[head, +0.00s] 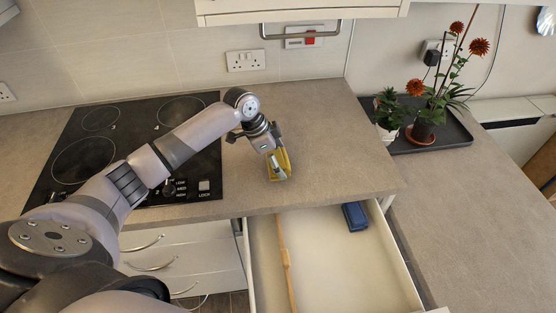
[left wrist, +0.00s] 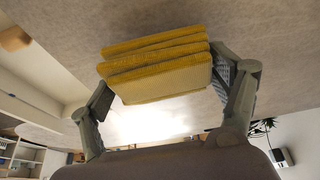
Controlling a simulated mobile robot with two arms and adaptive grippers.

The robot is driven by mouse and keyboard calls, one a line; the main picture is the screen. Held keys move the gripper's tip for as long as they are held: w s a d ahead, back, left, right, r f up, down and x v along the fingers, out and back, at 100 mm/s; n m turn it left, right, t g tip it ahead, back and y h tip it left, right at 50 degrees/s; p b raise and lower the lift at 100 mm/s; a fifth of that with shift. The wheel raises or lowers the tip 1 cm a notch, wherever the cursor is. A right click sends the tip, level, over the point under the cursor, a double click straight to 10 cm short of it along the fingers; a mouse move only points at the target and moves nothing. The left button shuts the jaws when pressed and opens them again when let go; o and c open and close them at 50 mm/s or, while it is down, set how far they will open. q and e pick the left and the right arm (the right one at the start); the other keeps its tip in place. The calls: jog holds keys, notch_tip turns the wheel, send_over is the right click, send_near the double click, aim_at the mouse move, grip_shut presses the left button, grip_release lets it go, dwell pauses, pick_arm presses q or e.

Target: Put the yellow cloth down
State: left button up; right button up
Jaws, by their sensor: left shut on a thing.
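The yellow cloth (head: 277,168) is folded into a thick stack of layers. In the head view it is at my left gripper (head: 279,152), over the worktop (head: 320,143) to the right of the hob. In the left wrist view the cloth (left wrist: 157,66) sits between the two fingers of my left gripper (left wrist: 160,88), which is shut on it. I cannot tell whether the cloth touches the worktop. My right gripper is in neither view.
A black hob (head: 85,150) lies left of the cloth. Below the worktop edge an open drawer (head: 335,265) holds a wooden stick (head: 284,255) and a blue object (head: 355,216). Potted plants stand on a dark tray (head: 455,132) at right. The worktop around the cloth is clear.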

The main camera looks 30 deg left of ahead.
pick_arm(q)
jog(key=shift+f, duration=0.7)
jog(key=shift+f, duration=0.15)
jog(key=o, duration=0.8)
jog(key=shift+o, duration=1.4)
